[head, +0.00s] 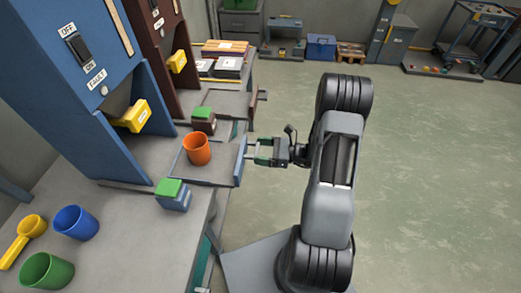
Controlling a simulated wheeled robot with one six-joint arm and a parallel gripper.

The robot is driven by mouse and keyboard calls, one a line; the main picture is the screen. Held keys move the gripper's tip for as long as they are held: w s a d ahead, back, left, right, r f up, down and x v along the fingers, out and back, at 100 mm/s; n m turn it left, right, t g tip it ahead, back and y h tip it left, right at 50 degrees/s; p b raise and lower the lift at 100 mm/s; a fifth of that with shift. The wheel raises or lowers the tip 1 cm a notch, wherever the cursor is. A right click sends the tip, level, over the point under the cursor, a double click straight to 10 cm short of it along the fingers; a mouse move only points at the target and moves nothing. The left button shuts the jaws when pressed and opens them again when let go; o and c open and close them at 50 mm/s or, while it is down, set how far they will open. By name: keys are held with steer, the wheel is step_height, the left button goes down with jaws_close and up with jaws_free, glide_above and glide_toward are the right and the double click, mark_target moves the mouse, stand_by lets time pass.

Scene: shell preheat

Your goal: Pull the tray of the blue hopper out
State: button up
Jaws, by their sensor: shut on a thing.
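The blue hopper (60,110) stands on the bench at the left, with a yellow lever above its lower opening. Its tray (208,177) is a flat grey pan with a blue front panel (240,162), and it extends right from the hopper's foot to the bench edge. An orange cup (197,150) stands upright on the tray. My gripper (256,152) is at the tray's front from the right, shut on its handle. The handle is mostly hidden by the fingers.
A green-topped blue block (174,195) stands close to the tray's near side, and a green-topped brown block (203,120) beyond it. A brown hopper (160,50) with its own tray is behind. Open floor is at right.

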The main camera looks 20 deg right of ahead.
steer(key=shift+d, duration=0.15)
steer(key=o, duration=0.9)
steer(key=shift+c, duration=0.2)
steer(key=shift+o, duration=0.8)
steer(key=shift+d, duration=0.2)
steer(key=shift+o, duration=0.8)
steer(key=shift+a, duration=0.15)
steer(key=shift+s, duration=0.1)
steer(key=v, duration=1.3)
steer(key=shift+s+d+b, duration=0.2)
steer(key=shift+d+b, duration=0.15)
steer(key=shift+b, duration=0.05)
